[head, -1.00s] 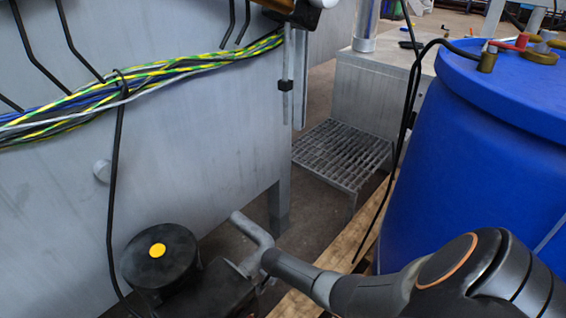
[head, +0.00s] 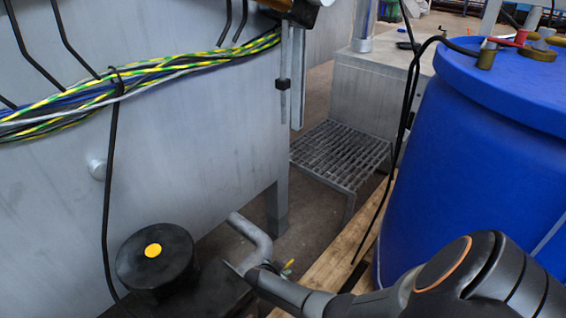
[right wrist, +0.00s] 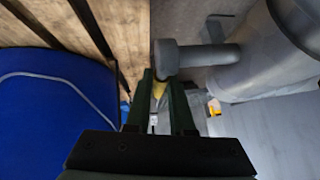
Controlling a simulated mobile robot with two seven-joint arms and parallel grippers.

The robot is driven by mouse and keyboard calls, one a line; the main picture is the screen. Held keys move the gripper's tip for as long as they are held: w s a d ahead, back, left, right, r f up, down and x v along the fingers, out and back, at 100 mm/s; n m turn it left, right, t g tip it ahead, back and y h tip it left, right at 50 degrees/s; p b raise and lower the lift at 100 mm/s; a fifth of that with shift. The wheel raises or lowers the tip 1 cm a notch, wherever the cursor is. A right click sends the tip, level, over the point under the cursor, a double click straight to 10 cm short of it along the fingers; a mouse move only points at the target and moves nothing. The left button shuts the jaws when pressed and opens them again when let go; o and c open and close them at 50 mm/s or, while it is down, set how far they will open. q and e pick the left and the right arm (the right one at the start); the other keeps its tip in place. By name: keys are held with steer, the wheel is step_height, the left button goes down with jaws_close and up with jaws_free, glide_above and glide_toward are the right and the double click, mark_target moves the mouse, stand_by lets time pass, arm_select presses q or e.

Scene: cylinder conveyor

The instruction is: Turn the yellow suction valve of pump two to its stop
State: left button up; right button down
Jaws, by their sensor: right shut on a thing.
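My right gripper (right wrist: 164,100) shows in the right wrist view with its two dark fingers closed around a small yellow handle, the yellow valve (right wrist: 160,90). Most of the handle is hidden between the fingers. A grey pipe with a round end (right wrist: 166,58) lies just beyond the fingertips. In the head view a small yellow-green piece (head: 288,267) shows beside my right wrist, near the bent grey pipe (head: 252,234). The fingers are hard to make out there. No pump number can be read. My left gripper is not in view.
A large blue drum (head: 475,175) stands on the right, close to my right arm. A grey tank (head: 190,150) with a cable bundle fills the left. A grated step (head: 340,155) stands behind.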

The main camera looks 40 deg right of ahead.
steer(key=c, duration=0.8)
jaws_free()
